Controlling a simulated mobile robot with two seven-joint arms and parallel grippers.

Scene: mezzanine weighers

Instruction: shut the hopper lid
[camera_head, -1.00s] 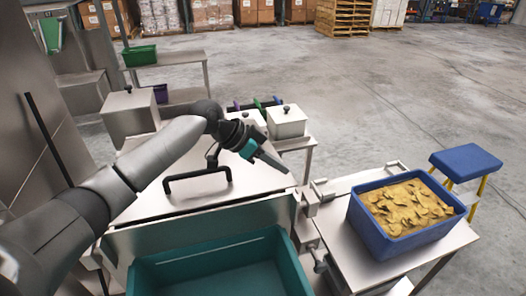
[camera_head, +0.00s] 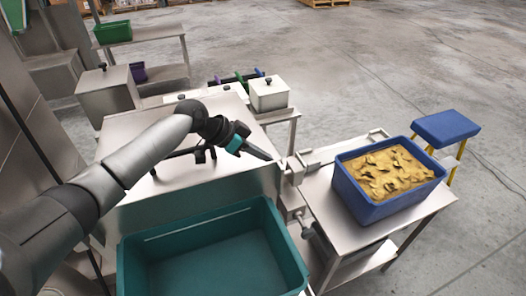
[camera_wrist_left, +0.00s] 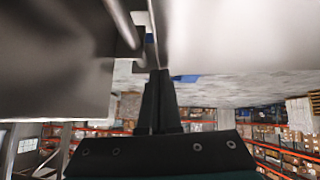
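The hopper lid (camera_head: 136,178) is a broad flat steel panel with a black bar handle (camera_head: 168,162), in the head view left of centre. My left arm crosses over it and hides part of the handle. The lid looks low and nearly flat on the steel hopper body; I cannot tell whether its edge is fully seated. My left gripper (camera_head: 268,157) is over the lid's right edge, its slim fingers together and holding nothing visible. In the left wrist view the dark fingers (camera_wrist_left: 158,100) are close together beside steel surfaces. My right gripper is not in view.
A teal bin (camera_head: 212,262) stands in front of the hopper. A blue crate of yellowish pieces (camera_head: 352,201) sits on a steel side table (camera_head: 330,226) at right. A blue-topped stool (camera_head: 446,128) is beyond it. A lidded steel box (camera_head: 268,96) stands behind. Open floor lies at the upper right.

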